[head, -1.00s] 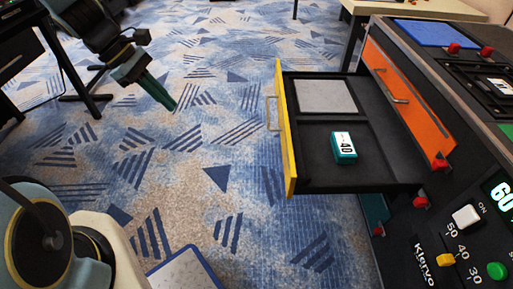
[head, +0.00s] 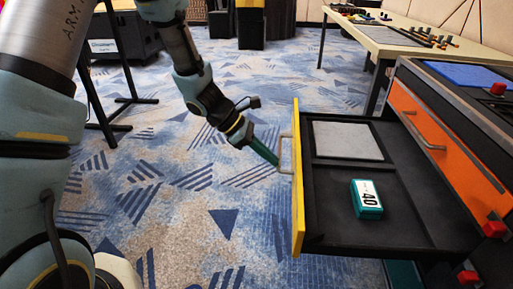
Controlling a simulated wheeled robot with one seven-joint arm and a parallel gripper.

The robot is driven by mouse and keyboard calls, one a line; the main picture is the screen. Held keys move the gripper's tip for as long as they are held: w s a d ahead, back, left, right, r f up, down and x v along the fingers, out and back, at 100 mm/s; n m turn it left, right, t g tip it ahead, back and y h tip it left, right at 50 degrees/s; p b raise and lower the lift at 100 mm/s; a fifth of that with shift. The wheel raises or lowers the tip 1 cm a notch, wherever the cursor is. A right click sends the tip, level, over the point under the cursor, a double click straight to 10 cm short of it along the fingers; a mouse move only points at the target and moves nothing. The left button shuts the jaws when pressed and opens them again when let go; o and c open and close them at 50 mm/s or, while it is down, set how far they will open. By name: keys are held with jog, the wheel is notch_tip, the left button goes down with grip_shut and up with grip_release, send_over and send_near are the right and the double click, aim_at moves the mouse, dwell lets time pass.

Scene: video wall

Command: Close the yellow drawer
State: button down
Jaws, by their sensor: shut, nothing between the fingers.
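The yellow drawer (head: 298,185) is pulled well out of the dark cabinet (head: 480,140), its yellow front facing left with a metal handle (head: 285,153). Inside are a light grey panel (head: 347,141) at the back and a teal block marked 40 (head: 366,199). My gripper (head: 273,160), with green fingers, is shut, and its tips are at the handle on the outer side of the yellow front. I cannot tell whether they touch it.
An orange drawer (head: 440,135) in the cabinet beside it looks closed. Red knobs (head: 495,228) stick out along the cabinet edge. A table with small items (head: 400,38) stands behind. Patterned carpet (head: 190,215) left of the drawer is clear.

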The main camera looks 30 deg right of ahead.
jog(key=shift+s+d, duration=1.3)
jog(key=shift+d, duration=0.25)
jog(key=s+d+p, duration=0.3)
jog(key=s+d, duration=0.5)
jog(key=d, duration=0.1)
jog(key=s+d+p, duration=0.4)
jog(key=s+d, duration=0.3)
jog(key=d, duration=0.3)
jog(key=s+d+p, duration=0.4)
jog(key=s+d, duration=0.4)
jog(key=d, duration=0.2)
jog(key=shift+s, duration=0.3)
jog(key=shift+s+d, duration=0.1)
jog(key=shift+s, duration=0.1)
